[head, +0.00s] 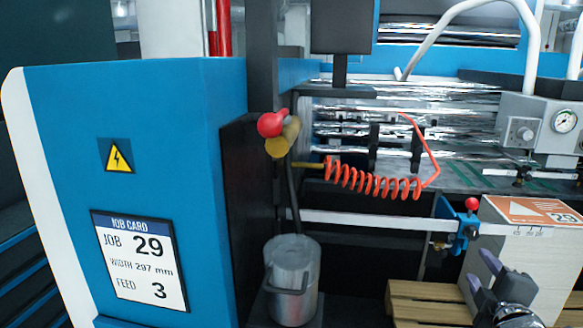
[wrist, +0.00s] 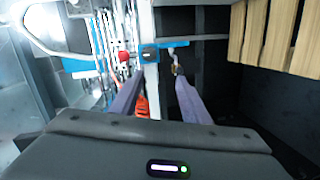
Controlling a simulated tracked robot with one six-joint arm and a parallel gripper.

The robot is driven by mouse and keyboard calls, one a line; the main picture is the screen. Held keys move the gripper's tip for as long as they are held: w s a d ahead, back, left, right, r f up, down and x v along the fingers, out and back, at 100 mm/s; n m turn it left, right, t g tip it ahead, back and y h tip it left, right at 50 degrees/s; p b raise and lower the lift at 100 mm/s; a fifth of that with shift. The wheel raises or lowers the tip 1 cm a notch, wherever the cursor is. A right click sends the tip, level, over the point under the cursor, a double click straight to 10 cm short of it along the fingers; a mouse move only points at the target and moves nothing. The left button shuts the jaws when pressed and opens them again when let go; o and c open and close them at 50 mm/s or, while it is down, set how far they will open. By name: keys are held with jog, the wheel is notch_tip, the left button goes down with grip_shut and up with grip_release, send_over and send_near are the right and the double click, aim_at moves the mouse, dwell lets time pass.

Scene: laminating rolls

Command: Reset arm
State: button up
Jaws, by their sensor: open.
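My gripper (head: 488,278) shows at the lower right of the head view, in front of a white block or stack on a wooden pallet. Its two purple-grey fingers stand apart with nothing between them. In the wrist view my gripper (wrist: 154,92) has its fingers spread, pointing toward a blue clamp (wrist: 150,53) on a pale rail. The same blue clamp (head: 465,232) with a red knob shows in the head view, above and left of my gripper and apart from it.
A blue cabinet (head: 150,190) with a job card (head: 140,262) stands at left. A metal pot (head: 292,282) sits beside it. A red coiled hose (head: 372,182) hangs before shiny rollers. The stack (head: 545,245) and the wooden pallet (head: 432,303) are close to my gripper.

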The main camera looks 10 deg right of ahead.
jog(key=s+a+f+m+g+y, duration=0.1)
jog(key=s+a+m+g+y, duration=0.1)
jog(key=a, duration=0.8)
jog(key=s+a+f+m+g+y, duration=0.2)
jog(key=s+a+m+g, duration=0.2)
jog(key=s+a, duration=0.3)
jog(key=s+a+f+m+g+y, duration=0.2)
jog(key=s+a+m+g, duration=0.1)
jog(key=a, duration=1)
jog(key=shift+s+a+f+m, duration=0.2)
jog(key=shift+s+a+m, duration=0.05)
jog(key=shift+s+m, duration=0.7)
jog(key=shift+w, duration=0.1)
